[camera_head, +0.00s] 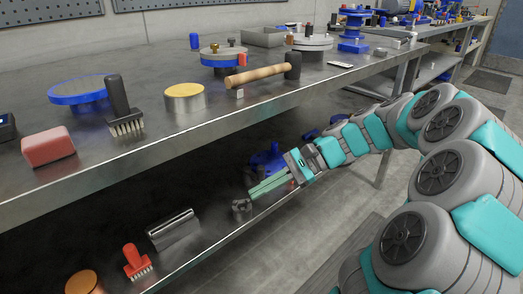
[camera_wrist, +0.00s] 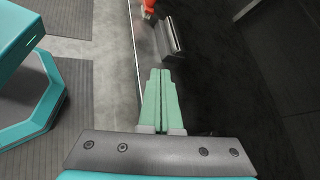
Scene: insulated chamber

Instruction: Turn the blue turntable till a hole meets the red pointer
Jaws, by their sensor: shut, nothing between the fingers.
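I cannot tell which is the turntable, and no hole can be made out. My gripper (camera_head: 253,192) is shut and empty, low in front of the lower shelf and well apart from both discs. Its green fingers lie together in the wrist view (camera_wrist: 160,72).
The lower shelf holds a grey metal piece (camera_head: 173,229), a red brush (camera_head: 136,262) and a blue object (camera_head: 266,160).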

